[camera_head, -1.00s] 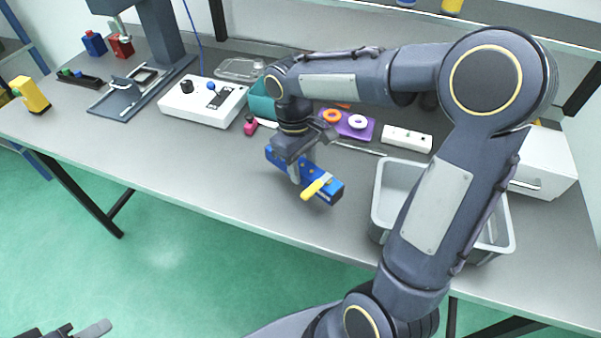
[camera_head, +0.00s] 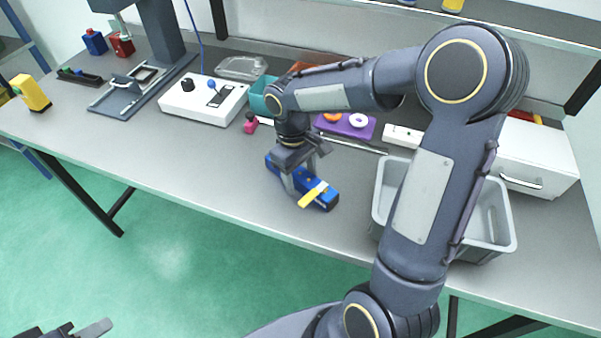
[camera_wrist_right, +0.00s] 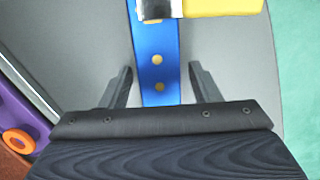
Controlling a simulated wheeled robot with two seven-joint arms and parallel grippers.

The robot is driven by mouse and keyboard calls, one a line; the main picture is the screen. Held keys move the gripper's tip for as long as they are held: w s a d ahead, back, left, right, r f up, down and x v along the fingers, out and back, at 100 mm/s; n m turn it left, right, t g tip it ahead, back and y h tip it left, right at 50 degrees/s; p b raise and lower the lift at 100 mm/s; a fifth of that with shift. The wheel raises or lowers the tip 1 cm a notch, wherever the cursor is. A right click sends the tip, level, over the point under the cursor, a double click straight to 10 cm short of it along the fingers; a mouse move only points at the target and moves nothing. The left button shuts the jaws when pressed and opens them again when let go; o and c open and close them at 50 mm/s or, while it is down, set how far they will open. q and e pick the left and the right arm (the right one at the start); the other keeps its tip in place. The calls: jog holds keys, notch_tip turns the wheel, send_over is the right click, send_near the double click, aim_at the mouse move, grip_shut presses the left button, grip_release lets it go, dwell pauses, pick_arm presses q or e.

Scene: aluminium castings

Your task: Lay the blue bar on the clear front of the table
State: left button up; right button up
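The blue bar (camera_head: 325,199), with a yellow-handled part (camera_head: 313,194) across it, lies on the bare front of the table (camera_head: 215,180), tilted in the picture. My right gripper (camera_head: 302,180) is over the bar with a finger on either side. In the right wrist view the blue bar (camera_wrist_right: 158,65) runs between the spread fingers of my right gripper (camera_wrist_right: 160,72), with a gap visible at least on the right side. My left gripper (camera_head: 78,330) shows only partly at the bottom left, away from the table; its opening is unclear.
A grey bin (camera_head: 510,235) stands right of the bar, partly behind my right arm. Behind are a purple tray (camera_head: 330,127) with rings, a thin rod (camera_head: 355,146) and a white control box (camera_head: 203,101). The table front left of the bar is clear.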

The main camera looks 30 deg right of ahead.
notch_tip(320, 180, up, 12)
jog(key=w+p, duration=0.1)
jog(key=w, duration=0.1)
jog(key=s+a+f+m+t+y, duration=0.1)
jog(key=s+m+t+y, duration=0.1)
jog(key=s, duration=0.7)
jog(key=s+a+f+m+t+y, duration=0.2)
jog(key=s+t, duration=0.3)
jog(key=s, duration=0.4)
jog(key=shift+s+a+m, duration=0.3)
jog(key=shift+m, duration=0.4)
